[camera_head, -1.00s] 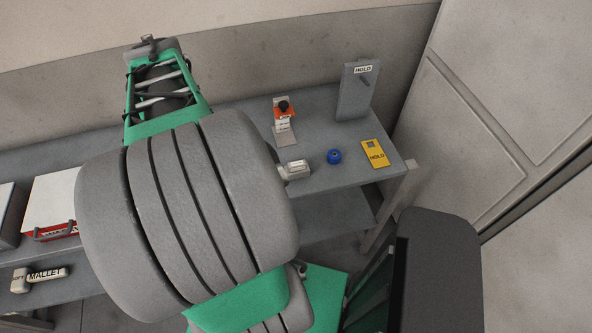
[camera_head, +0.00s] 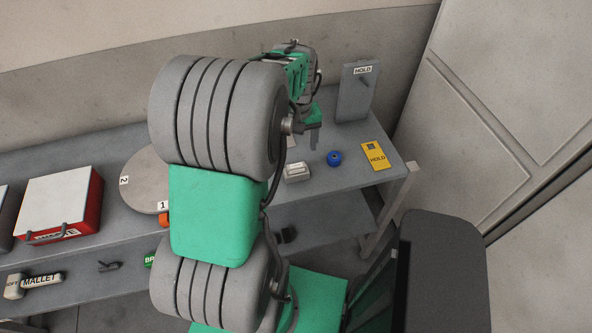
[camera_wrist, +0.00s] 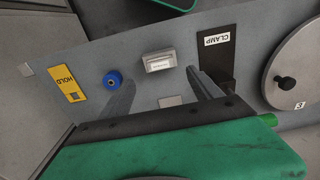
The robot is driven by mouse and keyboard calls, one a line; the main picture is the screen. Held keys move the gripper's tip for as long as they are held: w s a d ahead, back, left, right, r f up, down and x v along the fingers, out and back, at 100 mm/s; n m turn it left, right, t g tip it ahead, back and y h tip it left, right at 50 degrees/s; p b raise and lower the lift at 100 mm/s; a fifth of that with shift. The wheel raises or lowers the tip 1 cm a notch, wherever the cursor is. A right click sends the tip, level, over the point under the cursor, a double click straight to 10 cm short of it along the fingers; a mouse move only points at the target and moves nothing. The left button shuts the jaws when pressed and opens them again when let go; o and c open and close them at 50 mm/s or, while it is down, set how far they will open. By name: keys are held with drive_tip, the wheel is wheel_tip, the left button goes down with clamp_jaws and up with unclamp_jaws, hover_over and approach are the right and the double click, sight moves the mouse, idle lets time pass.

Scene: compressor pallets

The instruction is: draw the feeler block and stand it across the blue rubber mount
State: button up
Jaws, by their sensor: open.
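The blue rubber mount (camera_head: 334,158) stands alone on the bench top; it also shows in the wrist view (camera_wrist: 112,80). A pale block in a grey holder (camera_head: 297,172), which looks like the feeler block, sits left of the mount; it also shows in the wrist view (camera_wrist: 159,62). Nothing lies across the mount. My gripper (camera_head: 315,137) is above the bench, behind the block and mount. In the wrist view my gripper (camera_wrist: 160,77) has its two fingers apart and empty, with the block beyond their tips.
A yellow HOLD card (camera_head: 375,155) lies right of the mount. A grey HOLD panel (camera_head: 350,98) stands at the back. A small grey plate (camera_wrist: 170,101) shows between my fingers. A black CLAMP plate (camera_wrist: 216,65) and a round disc (camera_wrist: 300,75) lie right. A red box (camera_head: 88,205) is left.

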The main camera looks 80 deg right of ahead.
sight(296, 165)
wheel_tip(296, 165, down, 9)
drive_tip(key=b, duration=0.5)
drive_tip(key=shift+d+r+b, duration=0.1)
drive_tip(key=shift+r+b, duration=0.05)
drive_tip(key=shift+b, duration=0.2)
drive_tip(key=shift+c, duration=0.2)
idle(0.5)
clamp_jaws()
idle(0.6)
drive_tip(key=shift+r, duration=0.1)
drive_tip(key=shift+r+p, duration=2.3)
drive_tip(key=shift+r, duration=0.7)
drive_tip(key=shift+r, duration=0.2)
